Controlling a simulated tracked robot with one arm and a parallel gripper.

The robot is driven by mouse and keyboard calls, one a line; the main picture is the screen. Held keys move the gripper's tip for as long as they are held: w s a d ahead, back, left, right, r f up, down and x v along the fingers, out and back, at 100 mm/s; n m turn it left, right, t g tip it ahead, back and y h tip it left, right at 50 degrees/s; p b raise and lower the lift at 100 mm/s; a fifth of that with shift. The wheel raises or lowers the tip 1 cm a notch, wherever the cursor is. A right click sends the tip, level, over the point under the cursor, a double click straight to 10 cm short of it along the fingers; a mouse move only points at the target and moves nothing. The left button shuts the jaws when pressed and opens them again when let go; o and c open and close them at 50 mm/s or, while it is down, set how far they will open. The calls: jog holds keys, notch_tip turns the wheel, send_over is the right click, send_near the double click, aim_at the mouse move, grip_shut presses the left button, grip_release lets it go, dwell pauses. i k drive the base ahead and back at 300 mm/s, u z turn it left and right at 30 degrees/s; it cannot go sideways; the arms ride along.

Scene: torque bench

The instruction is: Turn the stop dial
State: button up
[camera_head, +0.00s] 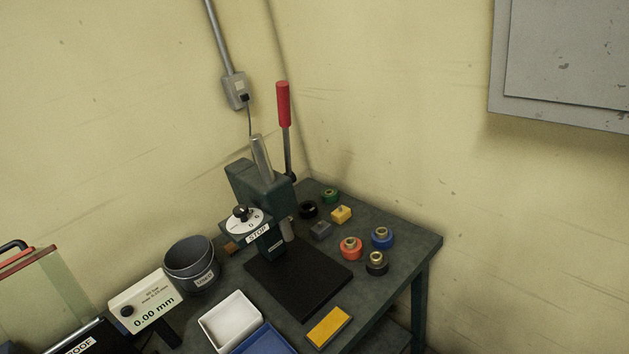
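The stop dial (246,221) is a white disc with dark numbers and a black knob (240,212) on top. It sits on the front left of a dark green press (262,186), above a white label reading STOP. The press has a tall lever with a red grip (283,104) and a metal column. My gripper does not show in this view, so nothing can be seen near the dial.
A black plate (298,281) lies before the press. Right of it are an orange ring (350,248), a blue ring (382,237) and small blocks. A dark bucket (190,264), a 0.00 mm display (146,303), a white tray (230,322) and a yellow block (329,326) surround it.

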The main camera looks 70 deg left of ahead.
aim_at(241, 210)
jog(key=u, duration=0.35)
jog(key=i, duration=1.2)
jog(key=u, duration=0.8)
jog(key=k, duration=0.75)
jog(key=u, duration=0.2)
jog(key=i, duration=0.8)
jog(key=z, duration=0.05)
